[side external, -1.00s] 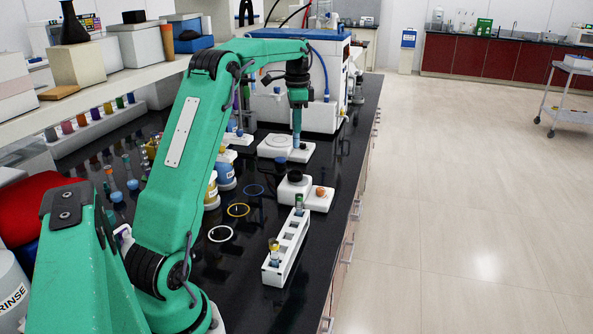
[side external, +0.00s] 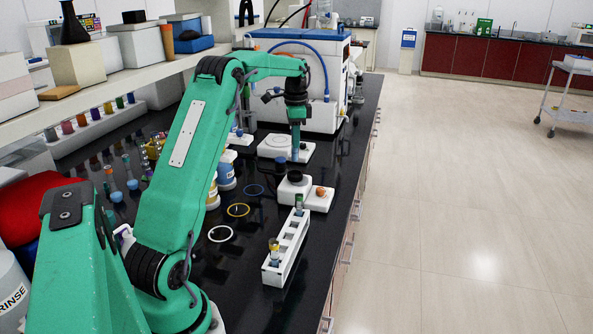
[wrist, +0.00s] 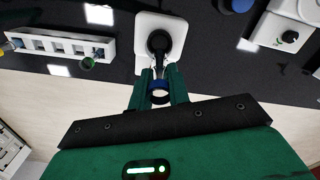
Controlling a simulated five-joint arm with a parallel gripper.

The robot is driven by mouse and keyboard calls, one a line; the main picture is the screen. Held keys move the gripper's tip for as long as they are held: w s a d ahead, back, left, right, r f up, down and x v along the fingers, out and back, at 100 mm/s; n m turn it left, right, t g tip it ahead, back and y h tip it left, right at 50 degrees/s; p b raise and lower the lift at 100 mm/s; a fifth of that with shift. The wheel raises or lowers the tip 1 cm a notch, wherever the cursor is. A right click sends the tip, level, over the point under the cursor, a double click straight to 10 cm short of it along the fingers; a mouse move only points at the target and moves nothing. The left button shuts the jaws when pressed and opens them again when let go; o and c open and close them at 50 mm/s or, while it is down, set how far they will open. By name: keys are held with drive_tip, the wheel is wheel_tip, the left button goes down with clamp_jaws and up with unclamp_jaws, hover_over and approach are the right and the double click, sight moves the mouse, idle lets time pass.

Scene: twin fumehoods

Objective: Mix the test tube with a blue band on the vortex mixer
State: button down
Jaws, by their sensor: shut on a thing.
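My gripper (side external: 295,130) is shut on the test tube with a blue band, pointing down. In the wrist view the blue band (wrist: 160,97) shows between the two fingers (wrist: 160,78); the tube's lower end is hard to make out. The vortex mixer (side external: 319,201) is a white box with a black cup (side external: 295,177) on top and an orange knob (side external: 320,191). In the wrist view the mixer's black cup (wrist: 158,42) lies just beyond the fingertips. The tube appears above the cup; I cannot tell whether they touch.
A white rack (side external: 271,275) near the bench's front edge holds a green-banded tube (side external: 299,202) and a yellow-banded tube (side external: 274,246). A white plate device (side external: 268,152) stands behind the mixer. Bottles (side external: 226,172) stand to the left. Coloured rings (side external: 220,234) mark the black bench.

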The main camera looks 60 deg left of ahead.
sight(296, 152)
drive_tip(key=shift+f, duration=0.15)
drive_tip(key=shift+f, duration=2.15)
drive_tip(key=c, duration=2)
unclamp_jaws()
clamp_jaws()
drive_tip(key=shift+f, duration=0.45)
drive_tip(key=shift+r, duration=0.1)
idle(0.9)
wheel_tip(296, 152, up, 7)
idle(1.1)
